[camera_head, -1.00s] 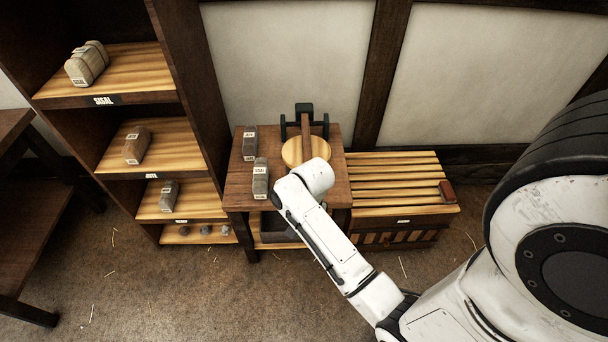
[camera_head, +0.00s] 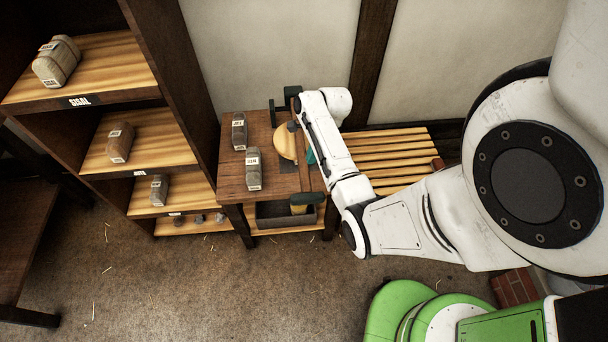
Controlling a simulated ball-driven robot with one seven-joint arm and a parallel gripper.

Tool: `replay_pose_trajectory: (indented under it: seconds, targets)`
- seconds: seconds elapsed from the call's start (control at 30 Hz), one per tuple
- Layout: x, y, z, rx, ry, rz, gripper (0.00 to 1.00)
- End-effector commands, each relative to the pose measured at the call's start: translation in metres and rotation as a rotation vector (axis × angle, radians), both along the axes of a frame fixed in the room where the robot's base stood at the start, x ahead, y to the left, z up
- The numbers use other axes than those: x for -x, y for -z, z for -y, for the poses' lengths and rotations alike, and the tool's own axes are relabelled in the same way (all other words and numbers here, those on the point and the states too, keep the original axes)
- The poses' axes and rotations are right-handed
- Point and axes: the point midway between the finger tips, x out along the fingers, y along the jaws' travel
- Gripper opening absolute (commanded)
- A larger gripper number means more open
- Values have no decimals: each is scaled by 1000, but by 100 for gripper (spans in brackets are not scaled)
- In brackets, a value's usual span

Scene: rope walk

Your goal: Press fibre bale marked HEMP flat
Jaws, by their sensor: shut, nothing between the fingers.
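Two grey labelled bales stand on the table left of the press, one at the back (camera_head: 239,133) and one nearer the front (camera_head: 254,170). Their labels are too small to read, so I cannot tell which is HEMP.
A shelf unit at left holds a pale bale (camera_head: 56,62) above a SISAL label, a brown bale (camera_head: 120,143) and a grey bale (camera_head: 159,189). A dark bin (camera_head: 285,214) sits under the table. A slatted bench (camera_head: 385,155) stands at right. Floor in front is open.

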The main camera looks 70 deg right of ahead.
Motion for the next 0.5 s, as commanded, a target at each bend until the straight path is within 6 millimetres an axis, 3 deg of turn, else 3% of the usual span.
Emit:
replay_pose_trajectory:
  seconds: [0.23,0.5]
  targets:
    - [-2,11,-2,-1,-2,-1,0]
    - [-9,45,-6,0,-2,-1,0]
